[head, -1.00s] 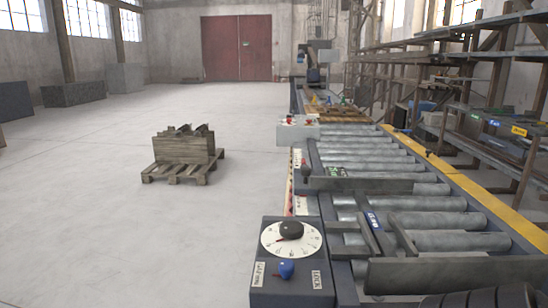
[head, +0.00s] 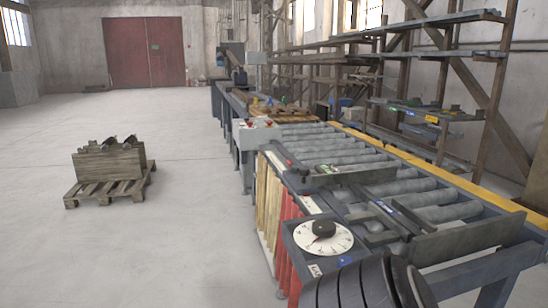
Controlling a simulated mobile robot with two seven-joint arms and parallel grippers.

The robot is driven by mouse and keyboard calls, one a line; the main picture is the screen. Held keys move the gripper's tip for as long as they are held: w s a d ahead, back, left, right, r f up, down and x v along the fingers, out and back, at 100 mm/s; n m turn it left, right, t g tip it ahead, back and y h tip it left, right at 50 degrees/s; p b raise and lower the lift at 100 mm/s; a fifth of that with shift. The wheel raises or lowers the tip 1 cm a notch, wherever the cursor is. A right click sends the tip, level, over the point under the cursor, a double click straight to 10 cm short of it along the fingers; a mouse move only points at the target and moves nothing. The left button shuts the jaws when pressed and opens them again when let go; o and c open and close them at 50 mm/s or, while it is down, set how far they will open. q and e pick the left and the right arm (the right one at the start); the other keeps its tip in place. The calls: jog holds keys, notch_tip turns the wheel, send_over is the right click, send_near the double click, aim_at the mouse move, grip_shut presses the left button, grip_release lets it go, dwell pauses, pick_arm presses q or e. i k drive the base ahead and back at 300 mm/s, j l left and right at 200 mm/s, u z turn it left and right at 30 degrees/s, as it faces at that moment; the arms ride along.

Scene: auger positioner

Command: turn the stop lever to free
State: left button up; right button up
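The stop control box (head: 293,240) stands at the near left corner of the roller conveyor. On its top is a white round dial (head: 338,243) with a black knob (head: 324,228). Part of a white label (head: 315,269) shows below the dial. The blue lever of this box is hidden now behind a dark ribbed part of my own arm at the bottom edge. Its present position cannot be seen. I see no fingertips of either gripper.
The roller conveyor (head: 330,152) runs away from the box, with a yellow edge strip (head: 430,167) on its right. Shelving (head: 445,85) stands at the right. A wooden crate (head: 110,162) on a pallet (head: 108,190) is at the left. The floor (head: 190,180) between is clear.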

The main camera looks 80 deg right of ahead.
aim_at(295, 169)
jog(key=i+z, duration=0.5)
jog(key=z, duration=0.15)
jog(key=i+j+z, duration=0.1)
jog(key=i+z, duration=0.4)
jog(key=z, duration=0.25)
jog(key=i+z, duration=0.15)
jog(key=z, duration=0.2)
jog(key=i+z, duration=0.2)
jog(key=z, duration=0.2)
jog(key=i+j+z, duration=0.1)
jog(key=i+z, duration=0.2)
jog(key=z, duration=0.15)
jog(key=i+j+z, duration=0.15)
jog(key=z, duration=0.25)
jog(key=i+j+z, duration=0.3)
jog(key=z, duration=0.15)
jog(key=i+j+z, duration=0.2)
jog(key=z, duration=0.2)
jog(key=j, duration=0.1)
